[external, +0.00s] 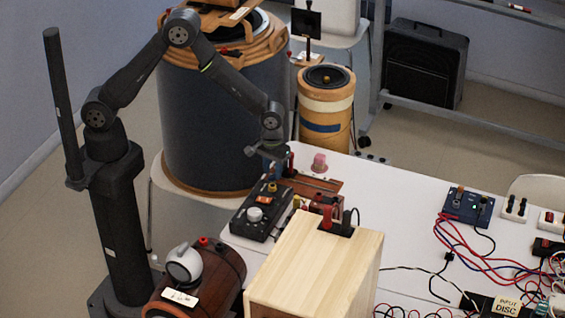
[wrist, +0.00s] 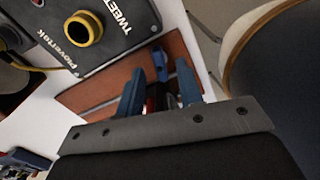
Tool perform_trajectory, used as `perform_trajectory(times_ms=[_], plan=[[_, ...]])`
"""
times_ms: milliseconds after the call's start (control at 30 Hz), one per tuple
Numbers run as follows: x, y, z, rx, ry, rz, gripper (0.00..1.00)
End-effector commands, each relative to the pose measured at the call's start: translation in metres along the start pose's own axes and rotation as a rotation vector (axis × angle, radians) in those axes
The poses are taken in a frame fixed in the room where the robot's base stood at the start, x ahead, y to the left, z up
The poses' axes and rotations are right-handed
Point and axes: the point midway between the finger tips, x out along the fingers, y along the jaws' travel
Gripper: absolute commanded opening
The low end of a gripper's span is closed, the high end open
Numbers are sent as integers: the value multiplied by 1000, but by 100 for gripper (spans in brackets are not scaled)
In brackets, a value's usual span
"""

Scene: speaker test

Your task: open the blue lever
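My gripper (wrist: 160,88) shows its two blue fingers spread apart in the wrist view. A small blue piece (wrist: 159,62), seemingly the blue lever, stands between them near the fingertips. Dark and red parts show below it, partly hidden by the fingers. I cannot tell whether either finger touches the lever. A reddish-brown wooden board (wrist: 90,92) lies beneath. In the external view my gripper (external: 268,158) is low over the table's left end, by the black control box. The lever cannot be told apart from my blue fingers there.
A black box (external: 258,212) with knobs stands close to my gripper; its yellow ring (wrist: 84,28) shows in the wrist view. A red lever (external: 291,165) is just right of my gripper. A light wooden box (external: 318,270) stands in front. Cables (external: 465,235) lie on the right.

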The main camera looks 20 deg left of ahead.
Motion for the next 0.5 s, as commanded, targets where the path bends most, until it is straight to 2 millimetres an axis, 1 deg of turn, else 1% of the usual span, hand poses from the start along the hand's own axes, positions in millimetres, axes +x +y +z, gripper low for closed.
perform_trajectory(times_ms=[33, 133, 467, 500], plan=[[6, 0, 0, 0, 0, 0, 34], [12, 0, 0, 0, 0, 0, 34], [15, 0, 0, 0, 1, 1, 34], [15, 0, 0, 0, 1, 1, 26]])
